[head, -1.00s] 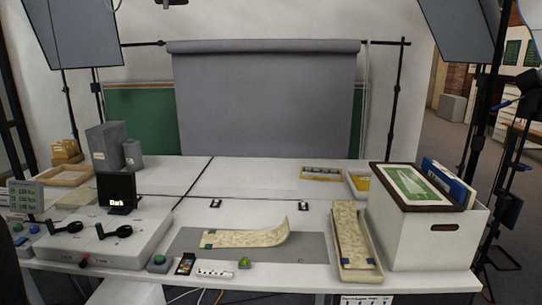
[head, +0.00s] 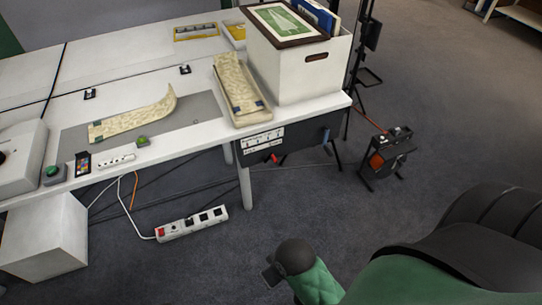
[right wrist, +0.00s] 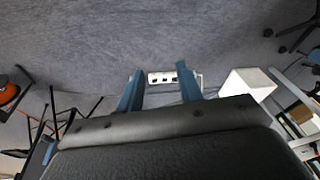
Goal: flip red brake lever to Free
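A small red lever (head: 274,158) sticks out low on the front of a dark box (head: 310,138) under the table's right front edge. I take it for the brake lever. A white label plate (head: 262,140) is just above it; its words are too small to read. My right gripper (head: 270,274) is low over the floor, below and well apart from the lever. In the right wrist view its two blue fingers (right wrist: 158,86) stand apart with nothing between them. The lever cannot be made out in that view. My left gripper is not in view.
A white box (head: 300,70) with a framed picture stands above the lever. A table leg (head: 245,187) and power strip (head: 192,224) are to its left. A black and orange device (head: 385,155) stands on the floor to the right. The floor between is mostly clear.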

